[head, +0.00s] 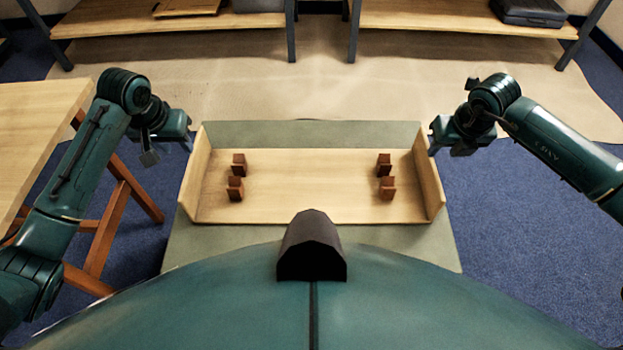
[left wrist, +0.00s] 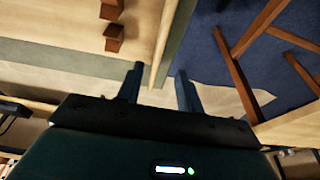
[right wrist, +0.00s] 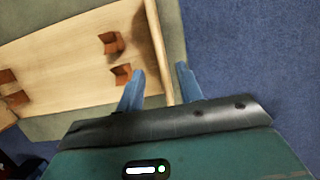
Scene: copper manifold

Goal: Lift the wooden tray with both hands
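The wooden tray (head: 312,190) lies level on a grey-green surface in the head view, with a raised wall at its left and right ends. My left gripper (head: 168,148) is just outside the left wall; in the left wrist view its fingers (left wrist: 160,85) are apart, near the wall's top edge (left wrist: 166,35). My right gripper (head: 447,145) is at the right wall. In the right wrist view its fingers (right wrist: 160,88) are apart, one on each side of the wall's edge (right wrist: 158,50). Neither gripper is visibly closed on the tray.
Several small brown blocks (head: 236,188) stand in the tray near both ends. The grey-green surface (head: 310,133) extends beyond the tray. A wooden table (head: 40,130) with brown trestle legs (head: 105,230) is at the left. Shelves (head: 450,18) stand at the back; blue carpet (head: 520,230) is clear at right.

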